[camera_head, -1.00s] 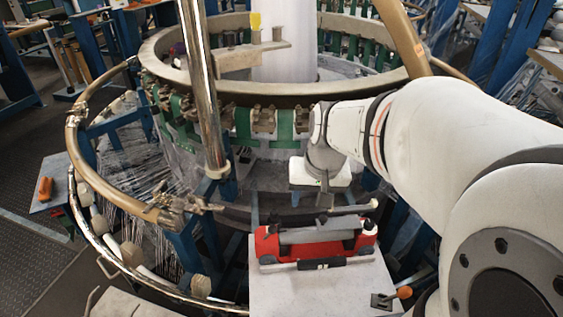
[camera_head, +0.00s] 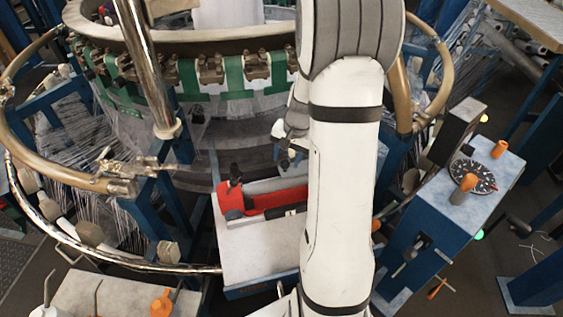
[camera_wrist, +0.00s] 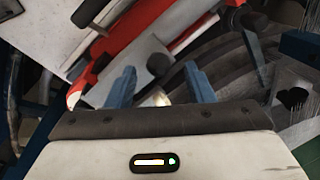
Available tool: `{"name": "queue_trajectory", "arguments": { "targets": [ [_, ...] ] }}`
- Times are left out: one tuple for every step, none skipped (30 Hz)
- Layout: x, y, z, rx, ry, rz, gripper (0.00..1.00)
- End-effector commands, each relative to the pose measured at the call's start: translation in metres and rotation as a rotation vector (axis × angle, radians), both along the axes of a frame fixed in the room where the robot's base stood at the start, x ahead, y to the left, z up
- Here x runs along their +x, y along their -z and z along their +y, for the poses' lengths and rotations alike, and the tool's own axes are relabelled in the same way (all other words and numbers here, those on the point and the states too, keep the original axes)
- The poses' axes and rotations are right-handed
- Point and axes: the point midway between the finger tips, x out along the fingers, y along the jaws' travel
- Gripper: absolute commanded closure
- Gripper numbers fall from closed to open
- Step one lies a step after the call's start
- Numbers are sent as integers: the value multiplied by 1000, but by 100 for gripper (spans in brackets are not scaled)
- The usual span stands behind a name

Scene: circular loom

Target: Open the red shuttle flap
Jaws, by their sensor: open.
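The red shuttle (camera_head: 233,203) lies on a pale table (camera_head: 250,245) in front of the loom, its right part hidden behind my arm. In the wrist view the red shuttle (camera_wrist: 128,32) runs diagonally across the upper left, with a grey plate (camera_wrist: 140,62) beside it. I cannot tell whether the flap is open. My gripper (camera_wrist: 160,88) is open, its two blue fingers pointing toward the shuttle's edge. Nothing clear is held between them. In the head view my gripper (camera_head: 290,158) is small and partly hidden, just behind the shuttle.
The circular loom (camera_head: 190,85) with green bands stands behind. A chrome post (camera_head: 145,65) and a curved rail (camera_head: 60,170) stand to the left. A blue control box (camera_head: 455,190) with orange knobs is on the right. Bare table lies in front of the shuttle.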

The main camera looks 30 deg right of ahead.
Motion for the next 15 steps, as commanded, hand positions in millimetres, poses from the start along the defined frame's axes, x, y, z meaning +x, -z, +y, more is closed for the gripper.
{"name": "queue_trajectory", "arguments": {
  "targets": [
    [1, 7, 1, 1, -2, 3, 52],
    [1, 11, 2, 1, -2, 3, 52],
    [2, 15, 2, 1, -1, 2, 52],
    [2, 17, 2, 0, -1, 1, 52],
    [2, 18, 3, 0, -1, 1, 52],
    [2, 20, 3, 0, -1, 1, 52],
    [3, 21, 3, 0, 0, 0, 52],
    [3, 22, 3, 0, 0, 0, 52],
    [3, 22, 3, 0, 0, 0, 52],
    [3, 22, 3, -1, 0, -1, 52],
    [3, 22, 3, -1, 0, -1, 52],
    [3, 22, 3, -1, 0, -1, 52],
    [3, 22, 3, -1, 0, -1, 52],
    [3, 22, 3, -1, 0, -1, 52],
    [3, 22, 3, -1, 0, -1, 53]
  ]
}}
